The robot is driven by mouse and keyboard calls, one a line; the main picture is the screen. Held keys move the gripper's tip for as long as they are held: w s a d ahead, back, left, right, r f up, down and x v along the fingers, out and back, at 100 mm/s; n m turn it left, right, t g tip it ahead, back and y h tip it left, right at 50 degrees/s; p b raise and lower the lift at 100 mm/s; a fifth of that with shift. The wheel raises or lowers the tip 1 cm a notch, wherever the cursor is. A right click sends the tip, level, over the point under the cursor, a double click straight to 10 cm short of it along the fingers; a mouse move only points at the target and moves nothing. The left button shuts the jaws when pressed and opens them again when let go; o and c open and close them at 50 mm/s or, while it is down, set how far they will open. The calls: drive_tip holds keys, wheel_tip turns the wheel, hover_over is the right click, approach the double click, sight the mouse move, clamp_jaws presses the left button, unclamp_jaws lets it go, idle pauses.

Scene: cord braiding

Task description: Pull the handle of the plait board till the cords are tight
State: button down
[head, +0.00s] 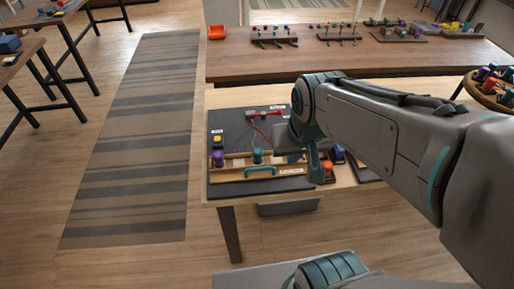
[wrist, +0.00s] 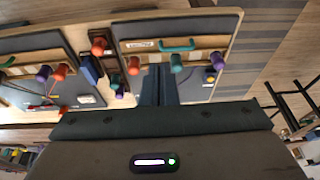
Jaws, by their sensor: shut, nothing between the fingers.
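The plait board (head: 217,184) is a dark board on the near table, with a wooden bar (head: 235,173) along its front. Its teal handle (head: 259,170) lies on that front side. My arm hides the board's back right part.
An orange-topped peg (head: 328,166) and a dark blue piece (head: 339,152) are close to the right of my gripper. A second board (wrist: 35,45) with a teal handle shows in the wrist view. A longer table (head: 225,66) with several stands is behind. Open floor lies left.

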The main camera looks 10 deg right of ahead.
drive_tip(key=shift+w+a+f+b, duration=0.45)
drive_tip(key=shift+w+a+f, duration=0.4)
drive_tip(key=shift+w+f, duration=2.25)
drive_tip(key=shift+w+a+f+b, duration=0.4)
drive_tip(key=shift+w+a+f, duration=0.4)
drive_tip(key=shift+w+f, duration=2.3)
drive_tip(key=shift+w+a+f+b, duration=0.65)
drive_tip(key=shift+w+f, duration=1)
drive_tip(key=shift+f, duration=2.85)
drive_tip(key=shift+a, duration=0.15)
